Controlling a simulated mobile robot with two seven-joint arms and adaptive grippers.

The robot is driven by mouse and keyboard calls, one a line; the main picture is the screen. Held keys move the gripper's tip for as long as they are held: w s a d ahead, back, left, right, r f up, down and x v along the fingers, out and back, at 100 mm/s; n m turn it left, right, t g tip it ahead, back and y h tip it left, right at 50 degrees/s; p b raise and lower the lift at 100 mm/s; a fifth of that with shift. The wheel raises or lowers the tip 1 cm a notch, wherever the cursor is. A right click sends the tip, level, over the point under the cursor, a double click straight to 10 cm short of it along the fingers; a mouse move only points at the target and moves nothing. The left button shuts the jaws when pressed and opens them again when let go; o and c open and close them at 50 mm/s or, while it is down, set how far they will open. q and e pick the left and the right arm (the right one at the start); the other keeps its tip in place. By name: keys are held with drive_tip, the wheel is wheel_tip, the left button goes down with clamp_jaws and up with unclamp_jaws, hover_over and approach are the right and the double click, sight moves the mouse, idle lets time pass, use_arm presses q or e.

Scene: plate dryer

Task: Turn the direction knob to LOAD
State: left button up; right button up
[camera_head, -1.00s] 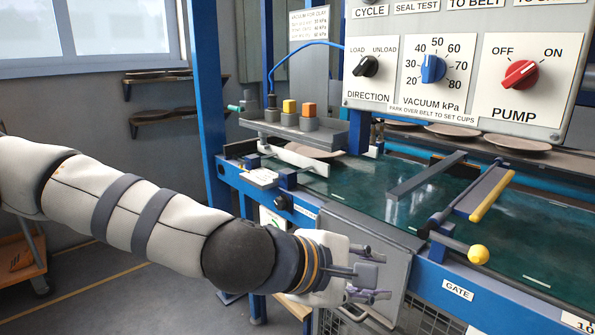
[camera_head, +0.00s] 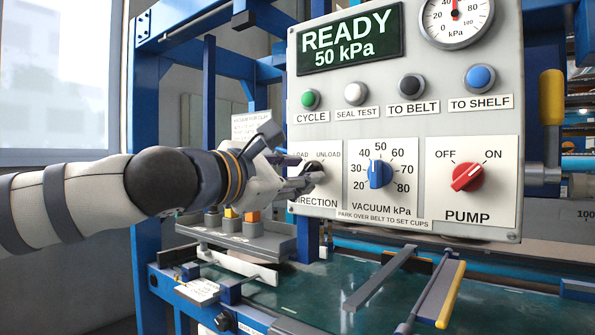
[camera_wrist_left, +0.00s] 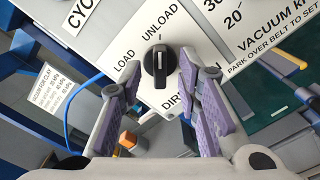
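The black direction knob (camera_wrist_left: 160,66) sits on a white plate (camera_wrist_left: 190,40) marked LOAD and UNLOAD. Its white pointer line is turned toward UNLOAD. My left gripper (camera_wrist_left: 160,82) is open, its purple-padded fingers on either side of the knob in the wrist view, with gaps showing between pads and knob. In the head view, the left gripper (camera_head: 308,174) reaches the panel from the left and partly covers the knob (camera_head: 317,170) and the LOAD and DIRECTION labels. My right gripper is not in view.
A blue post (camera_head: 208,95) stands behind my left wrist. The green belt (camera_head: 330,295) lies below.

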use_arm(q)
drive_tip(key=shift+w+d, duration=0.1)
drive_tip(key=shift+w, duration=0.05)
clamp_jaws()
drive_tip(key=n+b, duration=0.2)
drive_tip(key=n, duration=1.5)
drive_tip(key=shift+f+n, duration=0.1)
drive_tip(key=shift+n, duration=0.3)
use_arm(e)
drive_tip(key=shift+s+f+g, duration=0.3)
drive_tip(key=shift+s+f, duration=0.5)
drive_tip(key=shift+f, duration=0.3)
